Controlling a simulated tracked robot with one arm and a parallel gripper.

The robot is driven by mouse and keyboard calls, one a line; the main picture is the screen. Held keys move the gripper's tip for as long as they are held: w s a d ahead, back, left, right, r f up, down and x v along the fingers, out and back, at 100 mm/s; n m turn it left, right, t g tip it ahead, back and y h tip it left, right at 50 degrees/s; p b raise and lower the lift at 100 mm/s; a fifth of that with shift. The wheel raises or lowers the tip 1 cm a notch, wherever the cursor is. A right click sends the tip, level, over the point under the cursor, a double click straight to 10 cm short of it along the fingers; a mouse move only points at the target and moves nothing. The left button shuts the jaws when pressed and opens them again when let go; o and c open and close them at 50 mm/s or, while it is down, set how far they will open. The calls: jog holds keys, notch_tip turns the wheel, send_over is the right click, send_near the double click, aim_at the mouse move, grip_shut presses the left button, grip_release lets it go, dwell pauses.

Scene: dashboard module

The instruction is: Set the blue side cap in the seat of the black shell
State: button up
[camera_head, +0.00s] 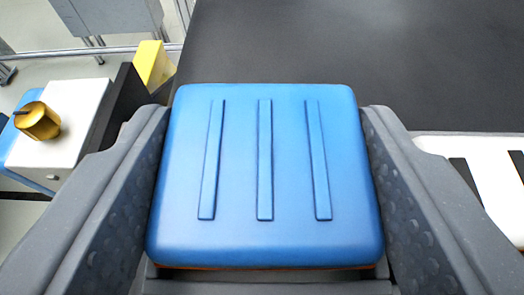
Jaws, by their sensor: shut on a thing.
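The blue side cap (290,160) is a rounded square block with three raised ribs on its face. It fills the middle of the head camera view. My gripper (264,170) is shut on it, with one grey finger against its left side and the other against its right side. A thin orange strip shows under the cap's near edge. A large dark surface (350,50) lies beyond the cap; I cannot tell whether it belongs to the black shell. No seat is visible, and the cap hides what is directly behind it.
A white block (62,120) with a gold knob (37,121) stands at the left. A yellow block (153,64) is at the upper left, near a dark edge. A white piece with black stripes (480,155) lies at the right. The dark surface looks clear.

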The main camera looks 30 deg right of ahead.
jog(key=shift+f, duration=0.3)
jog(key=o, duration=0.9)
jog(key=shift+o, duration=0.7)
jog(key=shift+s+a+f, duration=0.1)
jog(key=shift+s, duration=0.1)
jog(key=r+b+v, duration=0.1)
jog(key=v, duration=1.2)
jog(key=shift+a+r, duration=0.15)
jog(key=shift+a, duration=0.05)
jog(key=w+a+r+n+t+y+b, duration=0.3)
jog(key=a+r+n+y, duration=0.2)
jog(key=a+r, duration=1.65)
jog(key=s+a+r+n+y, duration=0.1)
jog(key=s+a+r+y, duration=0.1)
jog(key=s+a+r, duration=0.3)
jog(key=a+r, duration=0.1)
jog(key=a, duration=0.3)
jog(key=shift+s+a+r+t, duration=0.15)
jog(key=shift+r+t, duration=0.25)
